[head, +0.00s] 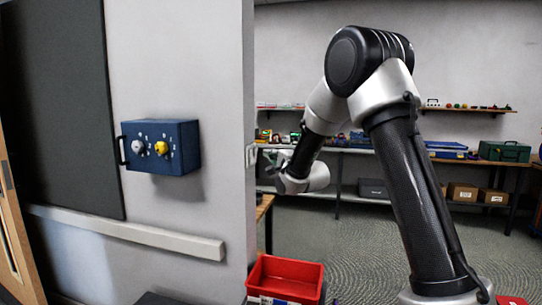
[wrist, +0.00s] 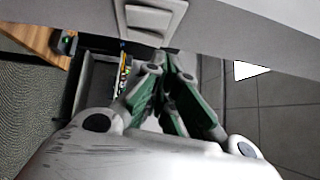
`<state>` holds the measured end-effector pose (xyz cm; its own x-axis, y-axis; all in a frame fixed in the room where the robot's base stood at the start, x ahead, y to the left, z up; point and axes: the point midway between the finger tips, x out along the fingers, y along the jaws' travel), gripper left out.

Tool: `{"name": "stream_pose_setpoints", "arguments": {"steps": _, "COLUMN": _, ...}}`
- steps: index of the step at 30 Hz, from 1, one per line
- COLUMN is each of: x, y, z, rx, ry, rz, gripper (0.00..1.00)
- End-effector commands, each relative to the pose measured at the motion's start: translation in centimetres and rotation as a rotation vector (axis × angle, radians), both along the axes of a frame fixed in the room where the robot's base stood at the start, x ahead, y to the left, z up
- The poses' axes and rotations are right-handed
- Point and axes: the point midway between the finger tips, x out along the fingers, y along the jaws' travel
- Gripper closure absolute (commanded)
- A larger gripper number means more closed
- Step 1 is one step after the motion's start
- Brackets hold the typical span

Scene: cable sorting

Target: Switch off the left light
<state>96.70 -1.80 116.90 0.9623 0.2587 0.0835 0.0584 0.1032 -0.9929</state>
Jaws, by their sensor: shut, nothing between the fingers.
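A white wall switch (head: 251,155) sits on the narrow end face of the grey wall in the head view. In the wrist view its pale plate with a raised rocker (wrist: 148,19) shows at the top, just beyond my fingers. My gripper (head: 268,156) is shut and empty, close beside the switch in the head view. In the wrist view the green-padded fingers of my gripper (wrist: 162,66) point towards the wall's edge below the switch. I cannot tell whether they touch the wall. No lamp shows that I can link to the switch.
A blue box with two knobs (head: 162,147) is mounted on the wall at left. A red bin (head: 285,279) stands below my gripper. Shelves with boxes (head: 480,151) line the back wall. Open patterned floor (head: 350,235) lies between.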

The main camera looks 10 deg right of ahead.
Motion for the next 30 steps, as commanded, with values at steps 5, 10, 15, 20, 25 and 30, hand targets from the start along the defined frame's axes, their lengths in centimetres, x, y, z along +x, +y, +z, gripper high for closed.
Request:
{"name": "stream_pose_setpoints", "arguments": {"steps": 5, "x": -2.2, "y": -0.7, "z": 0.3, "rx": 0.000, "ry": -0.001, "rz": -0.002, "gripper": 1.00}}
{"name": "stream_pose_setpoints", "arguments": {"steps": 10, "x": -4.7, "y": -1.4, "z": 0.5, "rx": -0.001, "ry": 0.000, "rz": -0.002, "gripper": 1.00}}
{"name": "stream_pose_setpoints", "arguments": {"steps": 15, "x": -6.9, "y": -2.0, "z": 0.7, "rx": 0.000, "ry": 0.000, "rz": -0.002, "gripper": 1.00}}
{"name": "stream_pose_setpoints", "arguments": {"steps": 20, "x": -7.8, "y": -2.2, "z": 0.7, "rx": 0.000, "ry": -0.001, "rz": -0.002, "gripper": 1.00}}
{"name": "stream_pose_setpoints", "arguments": {"steps": 25, "x": -7.9, "y": -2.2, "z": 0.7, "rx": 0.000, "ry": 0.000, "rz": -0.002, "gripper": 1.00}}
{"name": "stream_pose_setpoints", "arguments": {"steps": 30, "x": -7.9, "y": -2.2, "z": 0.7, "rx": -0.004, "ry": -0.001, "rz": -0.002, "gripper": 1.00}}
